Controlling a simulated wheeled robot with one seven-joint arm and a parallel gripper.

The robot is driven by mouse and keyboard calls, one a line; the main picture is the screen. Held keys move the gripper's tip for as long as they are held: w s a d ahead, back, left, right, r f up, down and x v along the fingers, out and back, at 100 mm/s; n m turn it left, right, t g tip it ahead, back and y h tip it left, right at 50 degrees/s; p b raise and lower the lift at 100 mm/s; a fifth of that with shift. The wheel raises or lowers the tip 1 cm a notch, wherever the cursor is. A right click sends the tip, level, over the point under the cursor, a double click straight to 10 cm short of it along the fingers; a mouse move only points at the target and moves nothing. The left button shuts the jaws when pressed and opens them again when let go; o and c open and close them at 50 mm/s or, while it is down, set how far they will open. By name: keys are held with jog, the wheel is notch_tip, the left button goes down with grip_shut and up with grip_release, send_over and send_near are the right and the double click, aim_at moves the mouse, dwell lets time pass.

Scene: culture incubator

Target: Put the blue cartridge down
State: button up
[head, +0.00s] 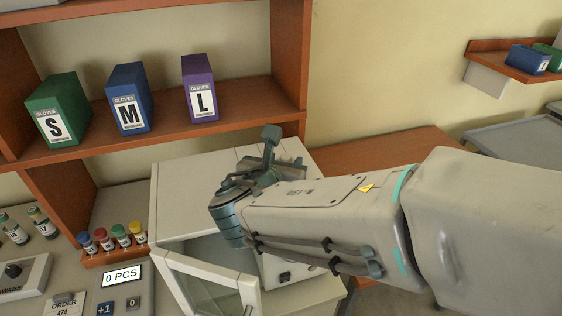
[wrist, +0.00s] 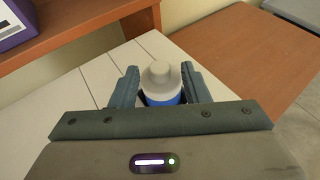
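The blue cartridge (wrist: 163,100) shows in the wrist view, with a pale grey-white cap on its near end. It sits between the two fingers of my gripper (wrist: 160,82), which appear closed against its sides. Its far end is hidden, so I cannot tell whether it touches the white top under it. In the head view my gripper (head: 252,180) is over the white cabinet top (head: 185,200), and the cartridge is hidden there by my gripper and arm.
The cabinet's glass door (head: 208,284) stands open at the front. A wooden shelf (head: 235,119) with green, blue and purple glove boxes is behind. Several capped vials (head: 121,235) stand in a rack at left. A bare wooden surface (head: 385,150) lies to the right.

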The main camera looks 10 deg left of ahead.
jog(key=shift+r, duration=0.2)
jog(key=shift+s+r, duration=0.15)
jog(key=shift+s, duration=0.1)
jog(key=v, duration=1.1)
jog(key=shift+s, duration=0.3)
